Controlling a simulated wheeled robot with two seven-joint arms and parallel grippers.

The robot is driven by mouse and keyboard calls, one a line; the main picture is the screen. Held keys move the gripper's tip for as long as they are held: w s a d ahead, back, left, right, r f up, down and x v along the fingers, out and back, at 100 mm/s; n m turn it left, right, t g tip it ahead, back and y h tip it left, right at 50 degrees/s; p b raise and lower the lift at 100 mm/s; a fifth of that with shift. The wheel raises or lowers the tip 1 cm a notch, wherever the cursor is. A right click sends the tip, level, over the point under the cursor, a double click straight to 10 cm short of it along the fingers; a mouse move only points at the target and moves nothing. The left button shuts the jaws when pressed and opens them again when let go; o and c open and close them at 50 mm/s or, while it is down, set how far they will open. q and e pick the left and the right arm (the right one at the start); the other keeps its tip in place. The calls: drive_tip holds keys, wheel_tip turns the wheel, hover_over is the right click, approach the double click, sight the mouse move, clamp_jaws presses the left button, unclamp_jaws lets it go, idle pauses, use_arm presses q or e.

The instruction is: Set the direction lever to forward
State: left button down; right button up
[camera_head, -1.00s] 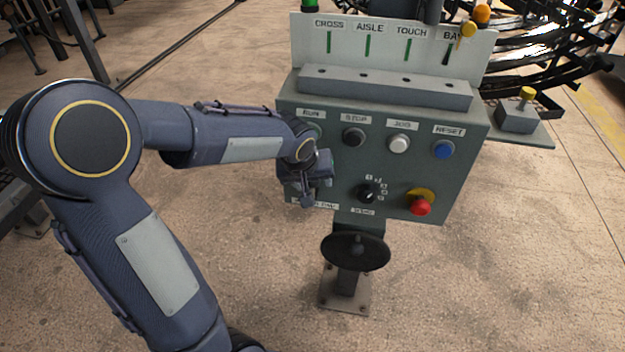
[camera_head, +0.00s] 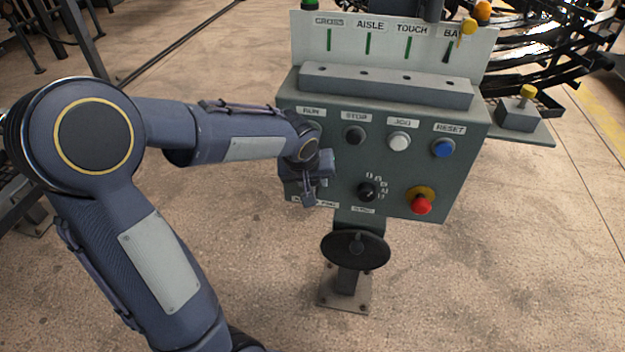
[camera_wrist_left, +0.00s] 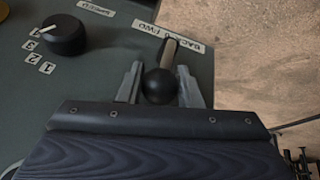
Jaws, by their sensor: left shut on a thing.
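The direction lever shows in the left wrist view as a black ball knob (camera_wrist_left: 160,87) on a pale shaft, in front of a white label (camera_wrist_left: 186,36) that appears to read BACK and FWD. My left gripper (camera_wrist_left: 160,88) is shut on the lever, with one finger on each side of the knob. Which way the lever leans is hard to tell. In the head view my left gripper (camera_head: 310,192) is at the lower left of the green control box (camera_head: 330,170), and it hides the lever there. My right gripper is not in view.
Near the gripper are a black rotary knob (camera_head: 367,191), a red emergency button (camera_head: 421,204) and the STOP button (camera_head: 354,135). White JOG (camera_head: 398,141) and blue RESET (camera_head: 443,148) buttons are farther right.

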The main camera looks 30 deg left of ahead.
use_arm(q)
drive_tip(key=shift+w+d+f+m+g+y+b, duration=0.25)
drive_tip(key=shift+d+y+b, duration=0.3)
drive_tip(key=shift+y+b, duration=0.6)
drive_tip(key=shift+w+d+f+m+g+y+b, duration=0.15)
drive_tip(key=shift+d+g+y+b, duration=0.35)
drive_tip(key=shift+y+b, duration=0.6)
drive_tip(key=shift+w+d+f+m+g+y+b, duration=0.15)
drive_tip(key=shift+d+f+m+y+b, duration=0.15)
drive_tip(key=shift+d+y+b, duration=0.8)
drive_tip(key=shift+a+h+b, duration=0.25)
drive_tip(key=shift+a+b, duration=0.1)
drive_tip(key=shift+a, duration=0.05)
drive_tip(key=c, duration=1.1)
unclamp_jaws()
drive_tip(key=shift+o, duration=0.2)
drive_tip(key=shift+r, duration=0.1)
drive_tip(key=v, duration=0.7)
drive_tip(key=shift+d+r, duration=0.2)
drive_tip(key=shift+r, duration=0.1)
drive_tip(key=shift+s, duration=0.1)
